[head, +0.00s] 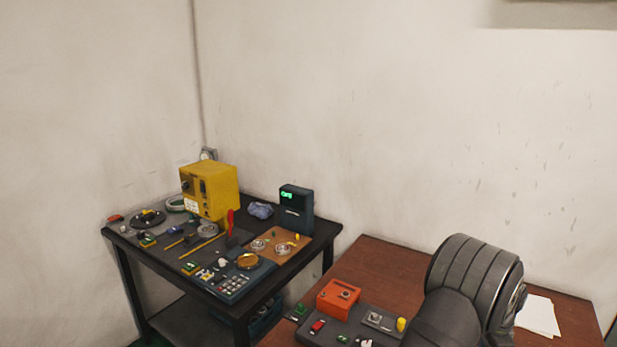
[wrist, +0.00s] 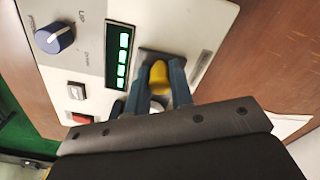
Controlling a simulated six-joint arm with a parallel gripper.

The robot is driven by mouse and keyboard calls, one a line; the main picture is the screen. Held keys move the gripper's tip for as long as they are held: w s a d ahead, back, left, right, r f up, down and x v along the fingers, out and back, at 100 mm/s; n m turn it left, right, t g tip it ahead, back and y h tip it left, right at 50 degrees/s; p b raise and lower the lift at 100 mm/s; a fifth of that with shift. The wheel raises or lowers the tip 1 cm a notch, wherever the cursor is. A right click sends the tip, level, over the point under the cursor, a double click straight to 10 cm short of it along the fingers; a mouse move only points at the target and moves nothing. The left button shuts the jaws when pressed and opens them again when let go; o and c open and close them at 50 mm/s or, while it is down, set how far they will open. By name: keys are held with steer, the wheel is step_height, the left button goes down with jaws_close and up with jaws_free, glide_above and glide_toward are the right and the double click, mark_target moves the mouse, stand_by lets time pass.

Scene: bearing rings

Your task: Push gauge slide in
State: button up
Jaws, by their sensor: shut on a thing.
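In the wrist view, my gripper (wrist: 160,88) has its two blue-grey fingers on either side of a yellow rounded knob (wrist: 158,75) and is shut on it. The knob stands at a dark mount on a light grey panel (wrist: 189,22), right of a green-lit display (wrist: 122,54). I cannot tell for sure that this knob is the gauge slide's handle, or how far in the slide sits. Part of the panel is hidden behind my gripper's body. In the head view my fingers do not show.
The panel also carries a blue dial (wrist: 54,37), a grey button (wrist: 76,90) and a red button (wrist: 81,119). In the head view, an orange box (head: 338,298) stands on the brown table (head: 385,260). A yellow machine (head: 215,186) stands on the dark side table.

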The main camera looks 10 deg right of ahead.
steer(key=shift+s+d, duration=1.6)
steer(key=shift+o, duration=0.2)
steer(key=shift+s+d, duration=0.2)
steer(key=shift+s, duration=0.05)
steer(key=o, duration=0.6)
steer(key=shift+o, duration=0.2)
steer(key=shift+w+r, duration=0.1)
steer(key=shift+r, duration=0.05)
step_height(320, 180, up, 7)
steer(key=shift+a+f, duration=0.1)
steer(key=shift+f, duration=0.1)
